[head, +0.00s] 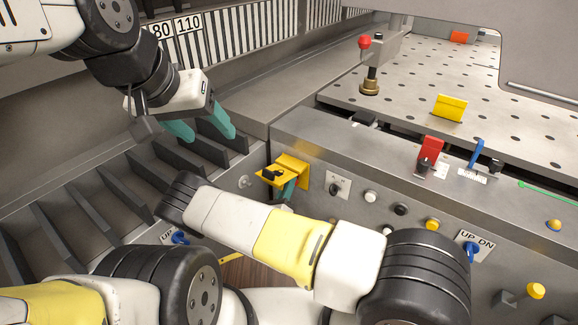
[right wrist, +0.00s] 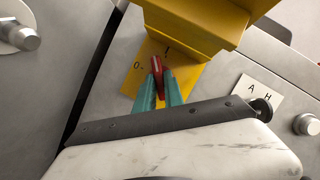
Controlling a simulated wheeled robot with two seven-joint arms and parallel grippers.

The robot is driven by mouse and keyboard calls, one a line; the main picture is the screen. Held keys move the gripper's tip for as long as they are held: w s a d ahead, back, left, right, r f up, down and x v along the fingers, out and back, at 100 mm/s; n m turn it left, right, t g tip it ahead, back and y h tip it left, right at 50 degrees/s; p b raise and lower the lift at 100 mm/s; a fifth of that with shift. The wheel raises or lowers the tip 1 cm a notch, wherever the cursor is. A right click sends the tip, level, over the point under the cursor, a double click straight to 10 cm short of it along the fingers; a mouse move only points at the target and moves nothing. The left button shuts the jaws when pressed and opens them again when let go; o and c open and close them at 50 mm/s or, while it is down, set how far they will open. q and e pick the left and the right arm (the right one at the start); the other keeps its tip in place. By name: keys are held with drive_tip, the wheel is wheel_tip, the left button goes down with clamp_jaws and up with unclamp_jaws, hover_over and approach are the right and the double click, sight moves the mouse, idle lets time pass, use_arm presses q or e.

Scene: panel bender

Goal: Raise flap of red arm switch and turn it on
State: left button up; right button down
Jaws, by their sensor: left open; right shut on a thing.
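The red switch arm (right wrist: 157,73) stands on a yellow plate marked 0 and I (right wrist: 168,68) in the right wrist view. My right gripper (right wrist: 158,88) is shut on the red arm, which tilts slightly between the teal fingertips. The yellow flap (right wrist: 195,25) stands out over it, raised off the plate. In the head view the flap (head: 292,164) juts from the panel front, with a black piece on it; the red arm is hidden there. My right fingers (head: 288,190) show just under the flap. My left gripper (head: 203,126) is open and empty, up and left of the flap.
A separate red switch guard (head: 431,149) and a blue lever (head: 477,152) sit on the panel top. Buttons, including a white one (head: 370,196), line the front. Dark slats (head: 90,215) lie at left. A metal bolt (right wrist: 30,39) is left of the switch.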

drive_tip(key=m+h, duration=0.1)
drive_tip(key=m, duration=0.2)
drive_tip(key=m+h, duration=0.2)
drive_tip(key=m, duration=0.1)
drive_tip(key=shift+w+a+f+m, duration=0.1)
drive_tip(key=shift+a+f+m, duration=0.05)
drive_tip(key=shift+m, duration=0.15)
drive_tip(key=shift+m+g+h, duration=0.3)
drive_tip(key=c, duration=1.4)
unclamp_jaws()
drive_tip(key=shift+c, duration=0.2)
